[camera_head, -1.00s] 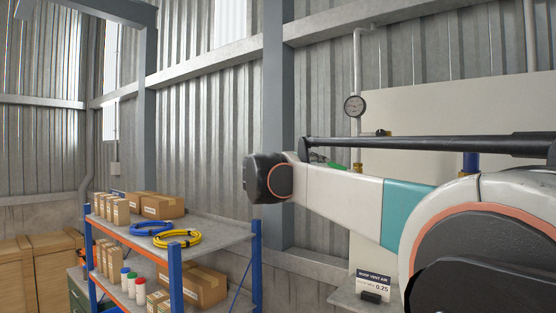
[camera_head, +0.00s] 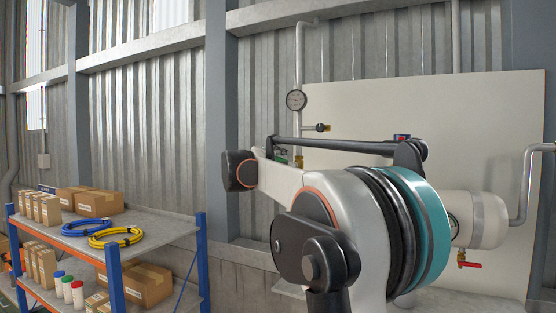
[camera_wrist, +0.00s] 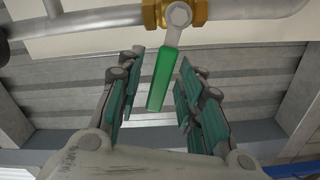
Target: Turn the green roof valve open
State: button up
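The green valve handle (camera_wrist: 163,78) hangs down from a brass valve body (camera_wrist: 150,14) on a grey pipe (camera_wrist: 215,28) in the wrist view. My gripper (camera_wrist: 162,58) is open, with its green-padded fingers on the left and right of the handle. The handle lies between the fingers; clear gaps show on both sides in this view. In the head view a small patch of green (camera_head: 282,157) shows behind my arm. My arm hides most of the valve and the gripper there.
A white tank (camera_head: 488,220) with a red-handled valve (camera_head: 470,264) stands right. A shelf (camera_head: 160,230) with boxes and hoses stands left.

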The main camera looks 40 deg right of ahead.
jog(key=shift+a, duration=0.1)
grip_shut()
jog(key=shift+s+d+r+m+p, duration=0.15)
jog(key=shift+r+m, duration=0.3)
jog(key=shift+m, duration=0.45)
jog(key=shift+s+d+r+m+p, duration=0.1)
jog(key=shift+s+r+m+p, duration=0.25)
jog(key=shift+m, duration=0.55)
jog(key=shift+s+d+r+m, duration=0.1)
jog(key=shift+s+r+m, duration=0.25)
jog(key=shift+m, duration=0.55)
jog(key=shift+s+d+r+m, duration=0.15)
jog(key=shift+r+m, duration=0.25)
jog(key=shift+m, duration=0.5)
grip_release()
